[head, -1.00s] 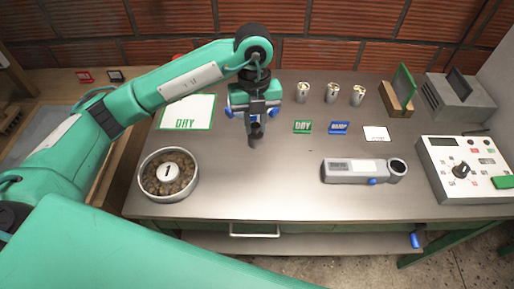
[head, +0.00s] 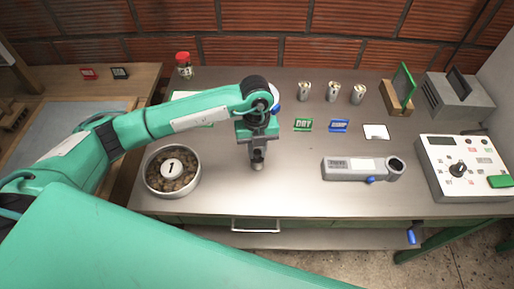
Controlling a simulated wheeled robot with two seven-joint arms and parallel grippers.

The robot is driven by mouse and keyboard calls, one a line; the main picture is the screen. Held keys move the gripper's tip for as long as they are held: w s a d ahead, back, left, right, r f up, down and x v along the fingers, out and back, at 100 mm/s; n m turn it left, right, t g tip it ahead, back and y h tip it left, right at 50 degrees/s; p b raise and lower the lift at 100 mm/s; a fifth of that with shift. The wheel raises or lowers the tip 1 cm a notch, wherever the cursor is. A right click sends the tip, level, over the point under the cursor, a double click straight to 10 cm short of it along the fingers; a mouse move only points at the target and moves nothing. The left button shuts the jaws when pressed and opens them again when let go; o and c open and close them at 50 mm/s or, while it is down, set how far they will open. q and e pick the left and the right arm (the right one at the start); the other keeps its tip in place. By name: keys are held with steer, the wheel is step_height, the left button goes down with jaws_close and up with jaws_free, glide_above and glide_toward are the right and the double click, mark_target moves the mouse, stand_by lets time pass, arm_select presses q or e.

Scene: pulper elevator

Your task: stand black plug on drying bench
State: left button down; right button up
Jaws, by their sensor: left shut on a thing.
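My left gripper (head: 258,150) is above the middle-left of the steel bench (head: 290,190), pointing down. It is shut on a small dark plug-like thing (head: 257,164), which I take for the black plug. The fingers hide most of it, and its lower end shows below them. I cannot tell whether that end touches the steel. A wooden bench (head: 135,92) on the left carries a red card and a black card (head: 120,72); which bench is the drying bench is not clear from the picture. My right gripper is out of view.
A bowl of beans (head: 173,171) with a disc marked 1 stands left of the gripper. A red-capped jar (head: 184,66) stands at the back. A grey handheld device (head: 362,168), several cards, three small cups and a control box (head: 464,165) are to the right.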

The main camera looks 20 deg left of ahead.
arm_select(q)
steer(key=shift+f, duration=0.1)
steer(key=shift+f, duration=0.15)
steer(key=c, duration=1.2)
jaws_free()
steer(key=shift+c, duration=0.2)
steer(key=shift+r, duration=0.4)
step_height(320, 180, up, 12)
steer(key=w+b, duration=0.1)
steer(key=b, duration=0.1)
steer(key=shift+w+a+f, duration=0.15)
steer(key=shift+a, duration=0.1)
steer(key=shift+f, duration=0.1)
